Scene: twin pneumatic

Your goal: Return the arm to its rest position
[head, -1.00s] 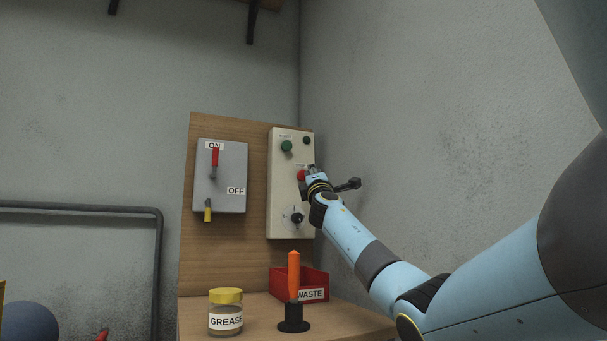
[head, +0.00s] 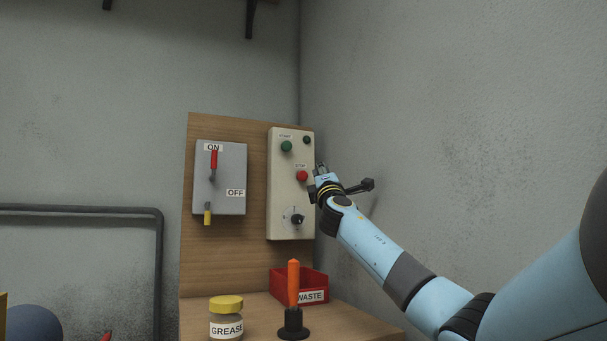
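My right arm comes in from the lower right, and its gripper (head: 320,169) is just right of the red stop button (head: 302,176) on the cream control panel (head: 276,207). A gap shows between the gripper and the button in the picture. The gripper's fingers are small and seen from behind, so I cannot tell whether they are open or shut. No held thing is visible. My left gripper is not in view.
The panel and a grey switch box (head: 232,165) with a red lever up at ON are on a wooden board (head: 225,265). On the bench below are a grease jar (head: 226,316), an orange-handled tool (head: 293,283) in a black base and a red waste bin (head: 316,283). A wall stands close right.

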